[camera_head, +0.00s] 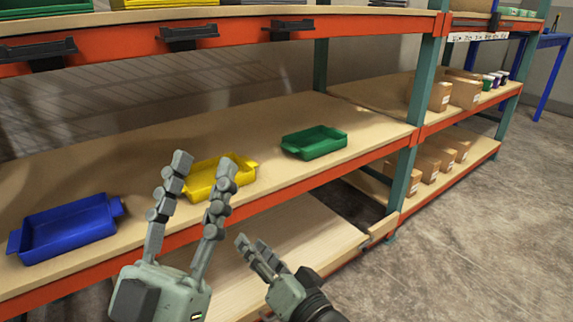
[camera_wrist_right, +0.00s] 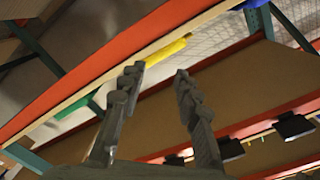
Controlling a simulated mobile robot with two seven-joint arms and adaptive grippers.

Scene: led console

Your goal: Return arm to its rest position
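My left gripper (camera_head: 203,165) stands upright at the lower middle of the head view, its two fingers spread apart with nothing held. It overlaps the yellow tray (camera_head: 206,184) in the picture. My right gripper (camera_head: 252,242) is lower and to its right, in front of the shelf's front edge. The right wrist view shows the same right gripper (camera_wrist_right: 158,72) with its fingers apart and nothing between them.
A blue tray (camera_head: 66,231), the yellow tray and a green tray (camera_head: 314,142) rest on the middle wooden shelf (camera_head: 260,115). An orange beam (camera_head: 345,165) runs along its front. Cardboard boxes (camera_head: 464,92) stand on the right-hand rack. Floor (camera_head: 480,240) at the right is clear.

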